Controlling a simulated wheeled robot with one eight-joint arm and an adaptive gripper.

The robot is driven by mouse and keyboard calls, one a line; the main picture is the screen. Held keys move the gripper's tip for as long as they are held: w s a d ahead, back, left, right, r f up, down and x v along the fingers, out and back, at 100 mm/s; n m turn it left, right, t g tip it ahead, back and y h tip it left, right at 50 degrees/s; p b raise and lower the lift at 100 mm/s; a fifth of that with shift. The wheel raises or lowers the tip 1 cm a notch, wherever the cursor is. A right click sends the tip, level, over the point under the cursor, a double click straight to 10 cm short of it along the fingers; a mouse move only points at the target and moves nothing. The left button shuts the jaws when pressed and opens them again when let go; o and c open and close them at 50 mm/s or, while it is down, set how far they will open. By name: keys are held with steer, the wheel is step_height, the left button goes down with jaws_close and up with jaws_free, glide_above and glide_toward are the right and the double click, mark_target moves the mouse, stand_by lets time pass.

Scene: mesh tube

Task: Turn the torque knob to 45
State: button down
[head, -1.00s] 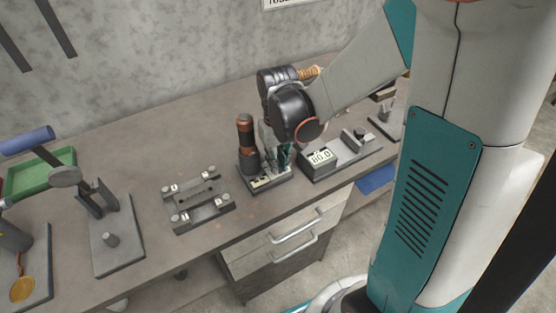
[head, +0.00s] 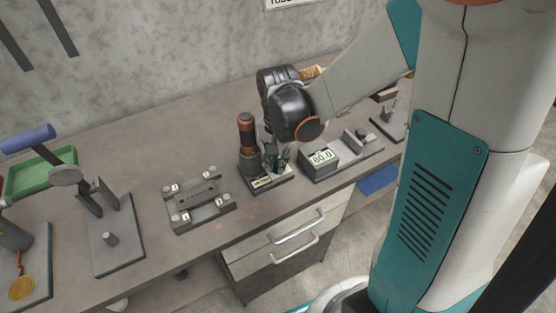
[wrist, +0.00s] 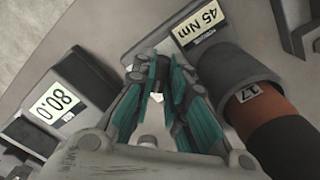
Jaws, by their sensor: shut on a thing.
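The torque station's base plate (head: 283,177) sits on the bench; in the wrist view the plate (wrist: 150,32) carries a label (wrist: 198,25) reading 45 Nm. My gripper (wrist: 155,82) is shut on a small dark knob (wrist: 150,61) on that plate, mostly hidden between the teal-padded fingers. In the head view my gripper (head: 276,161) points down at the plate, and the knob is hidden. A dark and orange-brown tool (head: 246,133) stands upright in a dark holder beside the gripper; in the wrist view the tool (wrist: 268,118) bears a tag reading 17.
A plate with numbered posts (head: 199,201) lies to the left. A green tray (head: 40,172) is farther left.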

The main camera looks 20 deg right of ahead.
steer(key=shift+m, duration=0.4)
steer(key=c, duration=1.6)
jaws_free()
step_height(320, 180, up, 12)
steer(key=shift+s, duration=0.1)
steer(key=s+r+n+t, duration=0.4)
steer(key=s+n+t, duration=0.3)
steer(key=s+n, duration=0.2)
steer(key=shift+s+d, duration=0.15)
steer(key=shift+s, duration=0.7)
